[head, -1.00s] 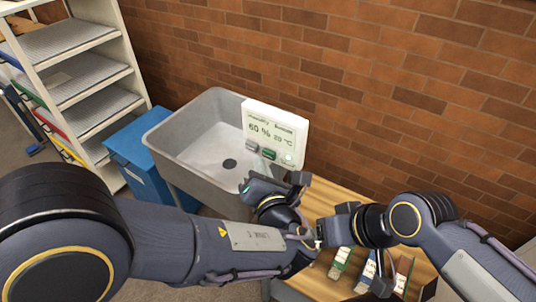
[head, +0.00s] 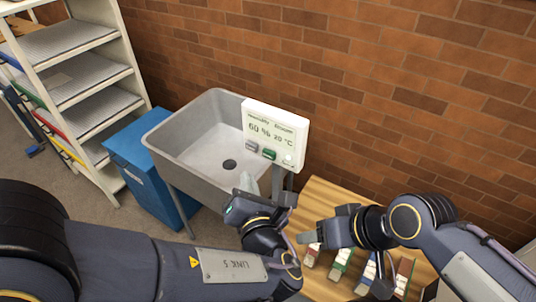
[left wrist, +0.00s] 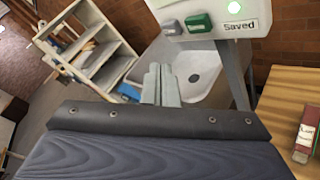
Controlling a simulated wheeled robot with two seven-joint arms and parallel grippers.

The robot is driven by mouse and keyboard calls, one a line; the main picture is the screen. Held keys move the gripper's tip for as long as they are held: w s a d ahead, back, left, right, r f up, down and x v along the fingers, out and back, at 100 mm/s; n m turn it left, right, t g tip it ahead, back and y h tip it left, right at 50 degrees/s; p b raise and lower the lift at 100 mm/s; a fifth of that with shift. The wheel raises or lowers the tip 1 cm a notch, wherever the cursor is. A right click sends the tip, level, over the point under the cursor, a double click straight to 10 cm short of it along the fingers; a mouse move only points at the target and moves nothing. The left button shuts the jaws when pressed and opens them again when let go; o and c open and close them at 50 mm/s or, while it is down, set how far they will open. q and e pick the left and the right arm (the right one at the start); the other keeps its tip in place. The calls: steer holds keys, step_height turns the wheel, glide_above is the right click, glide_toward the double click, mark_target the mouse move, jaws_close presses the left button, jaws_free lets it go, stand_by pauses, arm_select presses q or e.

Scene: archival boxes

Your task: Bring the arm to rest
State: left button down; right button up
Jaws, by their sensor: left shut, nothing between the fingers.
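My left gripper (head: 249,184) is in front of the sink, below the white display panel (head: 275,132). In the left wrist view its two fingers (left wrist: 161,84) are together with nothing between them. The panel reads 60 % and 20 °C and has a grey and a green button. In the left wrist view the panel (left wrist: 222,33) shows "Saved" beside a lit green mark. My right gripper (head: 308,238) is over the wooden table (head: 325,201). Its finger gap is not clear.
Several archival boxes (head: 341,262) stand on the table below my right arm. A grey sink (head: 205,152) is behind my left gripper, with a blue bin (head: 146,172) to its left. A shelf rack (head: 75,75) stands at far left. A brick wall (head: 390,80) closes the back.

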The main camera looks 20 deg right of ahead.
stand_by(0.3)
arm_select(q)
steer(key=a+f+n+g+y, duration=0.3)
steer(key=a+n+g+y, duration=0.45)
steer(key=a+n, duration=1.45)
steer(key=s+a+f+n+g+h, duration=0.3)
steer(key=s+a+n+g, duration=0.3)
steer(key=a, duration=0.5)
steer(key=s+d+r+n+t+h, duration=0.2)
steer(key=s+n+h, duration=0.4)
steer(key=n, duration=1.2)
steer(key=shift+s+r+n+t, duration=0.3)
steer(key=shift+s+t, duration=0.15)
steer(key=shift+s, duration=0.55)
